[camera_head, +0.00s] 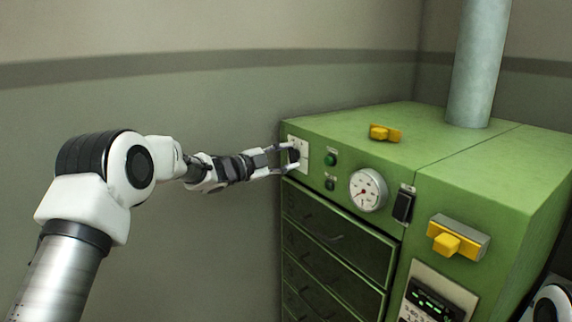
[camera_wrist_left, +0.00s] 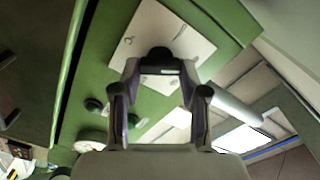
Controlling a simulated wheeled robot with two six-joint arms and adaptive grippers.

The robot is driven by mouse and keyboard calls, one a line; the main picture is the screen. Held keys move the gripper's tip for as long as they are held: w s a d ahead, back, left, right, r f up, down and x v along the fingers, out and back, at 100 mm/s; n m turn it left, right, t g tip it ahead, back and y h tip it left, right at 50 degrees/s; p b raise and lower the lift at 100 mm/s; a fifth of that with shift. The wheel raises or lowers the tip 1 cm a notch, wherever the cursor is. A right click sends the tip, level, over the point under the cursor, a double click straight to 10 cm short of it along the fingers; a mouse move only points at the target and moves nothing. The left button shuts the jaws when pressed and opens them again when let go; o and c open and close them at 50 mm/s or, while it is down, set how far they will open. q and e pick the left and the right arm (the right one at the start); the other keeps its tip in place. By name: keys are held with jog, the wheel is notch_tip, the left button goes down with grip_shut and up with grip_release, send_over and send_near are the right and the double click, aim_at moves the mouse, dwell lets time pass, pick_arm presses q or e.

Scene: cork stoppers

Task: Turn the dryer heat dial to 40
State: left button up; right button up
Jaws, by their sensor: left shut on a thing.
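The dryer (camera_head: 345,140) is a green cabinet. Its heat dial (camera_head: 293,155) is a small black knob on a white plate (camera_head: 303,150) at the upper left of the front. My left gripper (camera_head: 289,157) reaches in from the left and is shut on the dial. In the left wrist view the black dial (camera_wrist_left: 158,56) sits between the fingertips of my left gripper (camera_wrist_left: 158,75), against the white plate (camera_wrist_left: 180,35). The dial's pointer and the plate's markings are too small or hidden to read. My right gripper does not show.
Beside the plate are a green button (camera_head: 330,159), a round gauge (camera_head: 368,190) and a black switch (camera_head: 404,204). A yellow-handled latch (camera_head: 457,238) and a digital panel (camera_head: 434,298) are to the right. Dark drawers (camera_head: 335,235) lie below. A yellow piece (camera_head: 384,133) rests on top, near a pipe (camera_head: 478,70).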

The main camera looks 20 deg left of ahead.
pick_arm(q)
jog(key=shift+f, duration=0.1)
dwell(0.4)
jog(key=o, duration=1.1)
jog(key=shift+o, duration=0.2)
jog(key=v, duration=1.2)
